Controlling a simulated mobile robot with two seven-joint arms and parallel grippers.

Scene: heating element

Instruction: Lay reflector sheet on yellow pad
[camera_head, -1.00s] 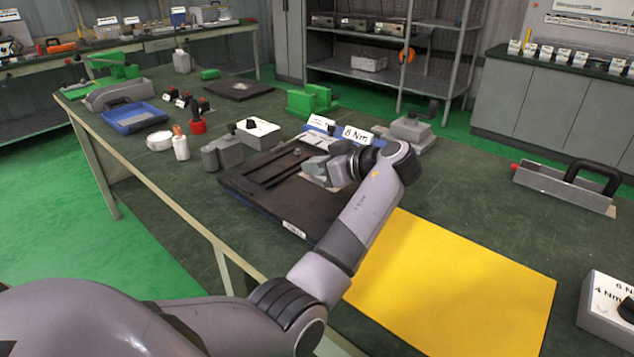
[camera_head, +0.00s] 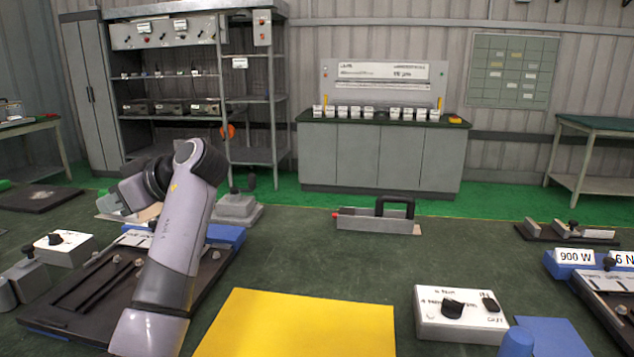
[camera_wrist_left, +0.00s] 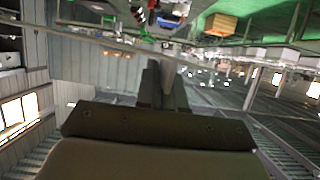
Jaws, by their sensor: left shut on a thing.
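The yellow pad (camera_head: 300,325) lies flat and bare on the bench at the front middle. My left gripper (camera_head: 112,203) is left of the pad, over the far part of the dark fixture board (camera_head: 70,310), its fingers partly hidden by my arm. A thin pale piece (camera_head: 150,212) shows at the gripper, probably the reflector sheet; most of it is hidden. In the left wrist view the fingers (camera_wrist_left: 163,82) are close together on a thin edge. My right gripper is not in view.
A white control box with a black knob (camera_head: 460,314) stands right of the pad. A grey tool with a black handle (camera_head: 378,217) lies behind it. Another white knob box (camera_head: 62,247) is at the left. The bench between pad and black-handled tool is clear.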

